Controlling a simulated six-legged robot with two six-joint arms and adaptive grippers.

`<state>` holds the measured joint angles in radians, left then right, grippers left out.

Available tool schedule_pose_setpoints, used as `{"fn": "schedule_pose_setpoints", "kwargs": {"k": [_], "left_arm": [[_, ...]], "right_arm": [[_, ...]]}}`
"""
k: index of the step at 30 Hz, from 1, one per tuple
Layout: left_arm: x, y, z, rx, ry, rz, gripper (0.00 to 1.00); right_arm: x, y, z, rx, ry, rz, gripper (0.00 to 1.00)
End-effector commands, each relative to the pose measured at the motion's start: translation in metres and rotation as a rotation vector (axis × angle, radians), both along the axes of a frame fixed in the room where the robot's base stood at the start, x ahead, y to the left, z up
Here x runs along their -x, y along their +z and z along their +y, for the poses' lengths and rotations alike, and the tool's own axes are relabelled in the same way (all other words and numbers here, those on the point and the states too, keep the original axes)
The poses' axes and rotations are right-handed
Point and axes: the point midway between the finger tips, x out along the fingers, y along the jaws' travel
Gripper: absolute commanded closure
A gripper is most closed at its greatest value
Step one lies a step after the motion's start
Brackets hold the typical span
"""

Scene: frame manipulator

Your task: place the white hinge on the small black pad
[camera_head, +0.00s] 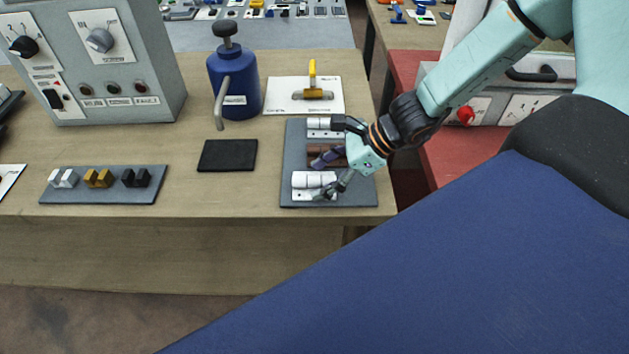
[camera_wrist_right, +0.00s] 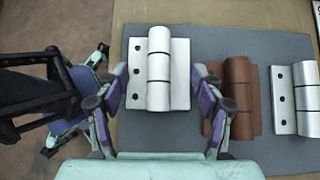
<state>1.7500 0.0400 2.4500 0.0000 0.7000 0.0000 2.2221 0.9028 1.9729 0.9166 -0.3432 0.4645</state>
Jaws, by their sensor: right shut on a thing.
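The white hinge (camera_head: 314,180) lies at the near end of a grey board. In the right wrist view, the hinge (camera_wrist_right: 158,68) shows its holed plate on the left and a pale barrel in the middle. My right gripper (camera_head: 332,172) reaches down from the right in the head view, its fingers on either side of this hinge. In the right wrist view, the gripper (camera_wrist_right: 160,95) is shut on the hinge, which still appears at board level. The small black pad (camera_head: 227,155) lies empty on the table, left of the board. My left gripper is not in view.
A blue bottle (camera_head: 235,82) stands behind the pad. A tray of small blocks (camera_head: 105,197) lies left. Bare table surrounds the pad.

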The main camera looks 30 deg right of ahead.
Motion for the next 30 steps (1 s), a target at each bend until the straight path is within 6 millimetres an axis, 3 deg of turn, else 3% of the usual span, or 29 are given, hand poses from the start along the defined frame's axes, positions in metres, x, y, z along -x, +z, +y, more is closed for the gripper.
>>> {"fn": "schedule_pose_setpoints", "kwargs": {"k": [18, 30], "left_arm": [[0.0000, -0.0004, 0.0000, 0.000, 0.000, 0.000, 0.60], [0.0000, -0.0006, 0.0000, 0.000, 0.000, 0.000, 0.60]], "right_arm": [[0.0006, -0.0025, -0.0015, 0.007, -0.001, 0.002, 0.99], [0.0019, -0.0036, -0.0009, 0.004, 0.000, 0.006, 1.00]]}}
